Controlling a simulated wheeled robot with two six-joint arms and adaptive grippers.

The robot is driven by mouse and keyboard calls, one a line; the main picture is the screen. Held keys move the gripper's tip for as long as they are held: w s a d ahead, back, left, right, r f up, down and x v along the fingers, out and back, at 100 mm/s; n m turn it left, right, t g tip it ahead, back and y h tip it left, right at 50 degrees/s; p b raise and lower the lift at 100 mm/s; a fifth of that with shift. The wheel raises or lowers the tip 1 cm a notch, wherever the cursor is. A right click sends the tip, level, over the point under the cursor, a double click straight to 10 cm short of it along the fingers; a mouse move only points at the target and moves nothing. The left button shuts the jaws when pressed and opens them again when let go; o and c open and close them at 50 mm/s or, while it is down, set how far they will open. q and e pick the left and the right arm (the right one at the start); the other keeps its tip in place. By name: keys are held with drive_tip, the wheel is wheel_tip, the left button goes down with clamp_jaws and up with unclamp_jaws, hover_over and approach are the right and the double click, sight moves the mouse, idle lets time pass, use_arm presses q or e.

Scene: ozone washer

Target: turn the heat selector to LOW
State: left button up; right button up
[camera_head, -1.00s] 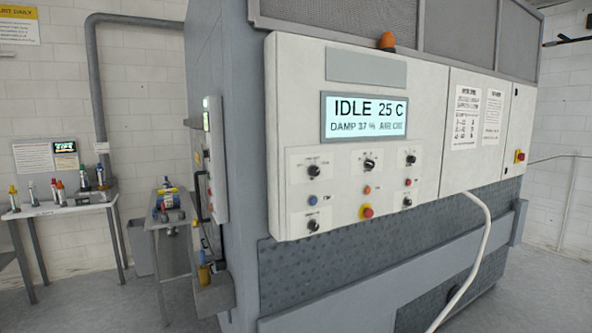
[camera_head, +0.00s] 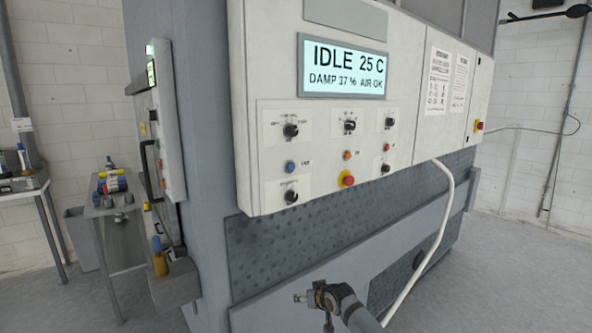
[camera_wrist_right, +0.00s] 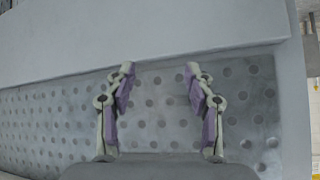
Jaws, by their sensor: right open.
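The white control panel (camera_head: 262,80) carries several black knobs on pale label plates. They include an upper left knob (camera_head: 290,131), an upper middle knob (camera_head: 350,126), an upper right knob (camera_head: 389,122), a lower left knob (camera_head: 291,197) and a lower right knob (camera_head: 385,168). The labels are too small to read, so I cannot tell which knob is the heat selector. My right gripper (camera_wrist_right: 158,72) is open and empty in the right wrist view, facing the dimpled grey front below the panel. My right arm shows low in the head view, apart from the knobs. My left gripper is out of view.
A display (camera_head: 344,68) reads IDLE 25 C. A white hose (camera_head: 440,230) hangs from the panel. A small side table (camera_head: 112,205) stands at left.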

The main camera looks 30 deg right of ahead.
drive_tip(key=w+a+r+n+t+y+b, duration=0.1)
drive_tip(key=a+r+t, duration=0.1)
drive_tip(key=r, duration=1.1)
drive_tip(key=w+a+r+t+y+b, duration=0.1)
drive_tip(key=r+t+b, duration=0.1)
drive_tip(key=r, duration=1.1)
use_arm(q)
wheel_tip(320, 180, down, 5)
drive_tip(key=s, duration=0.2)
use_arm(e)
drive_tip(key=t+y+p, duration=0.1)
drive_tip(key=t+p, duration=0.2)
drive_tip(key=t, duration=0.1)
approach(294, 131)
drive_tip(key=w+r, duration=0.1)
drive_tip(key=w+p, duration=0.1)
drive_tip(key=w, duration=0.1)
drive_tip(key=w+p, duration=0.1)
drive_tip(key=w, duration=0.1)
drive_tip(key=w+p, duration=0.1)
drive_tip(key=w, duration=0.1)
drive_tip(key=shift+w+a+f, duration=0.2)
drive_tip(key=shift+w+a, duration=0.1)
drive_tip(key=shift+a, duration=0.05)
drive_tip(key=shift+w+f, duration=0.15)
drive_tip(key=shift+w, duration=0.3)
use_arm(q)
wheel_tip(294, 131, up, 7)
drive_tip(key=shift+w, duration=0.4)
